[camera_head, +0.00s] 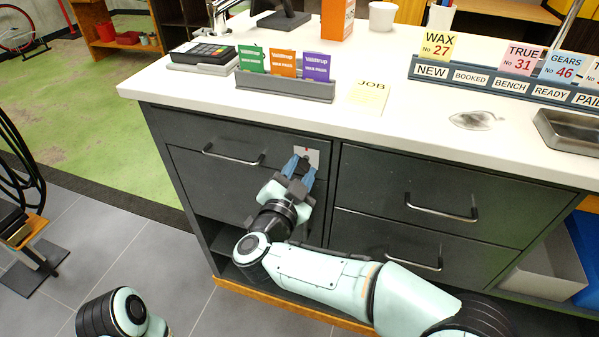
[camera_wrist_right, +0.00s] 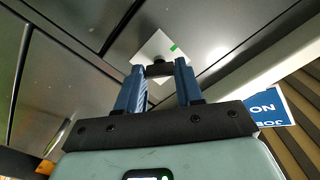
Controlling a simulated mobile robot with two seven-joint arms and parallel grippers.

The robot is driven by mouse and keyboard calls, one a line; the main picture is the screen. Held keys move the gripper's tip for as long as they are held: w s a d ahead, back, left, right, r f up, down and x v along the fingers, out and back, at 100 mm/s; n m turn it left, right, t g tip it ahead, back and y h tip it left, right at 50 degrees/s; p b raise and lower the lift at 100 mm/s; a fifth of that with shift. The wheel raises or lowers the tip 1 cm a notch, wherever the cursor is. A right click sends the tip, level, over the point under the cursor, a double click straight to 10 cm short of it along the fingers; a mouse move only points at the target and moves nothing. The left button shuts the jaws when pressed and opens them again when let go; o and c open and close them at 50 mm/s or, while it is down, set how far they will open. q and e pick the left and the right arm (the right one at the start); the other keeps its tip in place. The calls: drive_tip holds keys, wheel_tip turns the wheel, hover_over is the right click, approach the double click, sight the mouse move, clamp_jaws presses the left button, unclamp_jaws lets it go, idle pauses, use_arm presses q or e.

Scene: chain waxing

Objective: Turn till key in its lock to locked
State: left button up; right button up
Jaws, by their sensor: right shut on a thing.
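The till key (camera_wrist_right: 160,70) is a dark bar between the blue fingers of my right gripper (camera_wrist_right: 158,76) in the right wrist view. It meets a dark round lock on a pale square plate (camera_wrist_right: 148,50) with a green mark. In the head view the plate (camera_head: 314,158) is on the dark drawer front under the counter, with a small red mark near its top. My right gripper (camera_head: 301,168) points up at it there, shut on the key, whose exact angle I cannot tell. My left gripper is not in view.
The till drawer (camera_head: 225,140) has a bar handle (camera_head: 232,158) and looks closed. The white counter (camera_head: 370,125) overhangs it, holding a card terminal (camera_head: 207,54), a rack of wax packs (camera_head: 285,88) and a JOB note (camera_head: 369,95). More drawers (camera_head: 430,195) are to the right.

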drive_tip(key=m+b, duration=0.1)
drive_tip(key=m, duration=0.3)
drive_tip(key=shift+f+m+b, duration=0.2)
drive_tip(key=shift+m+b, duration=0.1)
drive_tip(key=shift+b, duration=0.1)
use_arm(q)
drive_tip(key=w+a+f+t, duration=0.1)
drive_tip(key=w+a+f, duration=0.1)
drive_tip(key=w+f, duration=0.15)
use_arm(e)
drive_tip(key=shift+m+b, duration=0.45)
drive_tip(key=shift+m, duration=0.45)
drive_tip(key=m+b, duration=0.2)
drive_tip(key=m, duration=0.1)
drive_tip(key=shift+m, duration=0.3)
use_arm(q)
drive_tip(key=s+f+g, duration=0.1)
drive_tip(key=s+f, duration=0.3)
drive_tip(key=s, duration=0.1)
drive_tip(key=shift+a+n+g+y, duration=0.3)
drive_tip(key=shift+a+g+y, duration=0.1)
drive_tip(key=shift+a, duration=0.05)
use_arm(e)
drive_tip(key=shift+r+m, duration=0.1)
drive_tip(key=shift+m, duration=0.5)
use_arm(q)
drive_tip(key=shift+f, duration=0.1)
use_arm(e)
drive_tip(key=o, duration=1)
drive_tip(key=shift+r, duration=0.1)
